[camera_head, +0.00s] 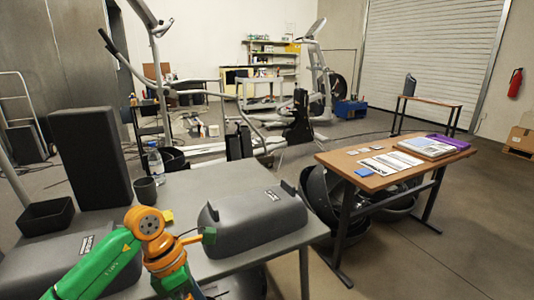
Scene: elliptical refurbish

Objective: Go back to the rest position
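My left arm comes in at the lower left, with a green link and an orange joint. The arm passes in front of the grey table (205,180). A dark grey moulded cover (258,215) with a small label lies on the table just right of the orange joint; I cannot tell if they touch. Another grey cover (50,268) lies behind the green link, partly hidden. My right arm and gripper are not in view.
On the table stand a tall black box (90,155), an open black bin (46,215), a dark cup (145,190) and a bottle (155,163). A wooden table (345,160) with papers stands at the right. Elliptical machines are behind.

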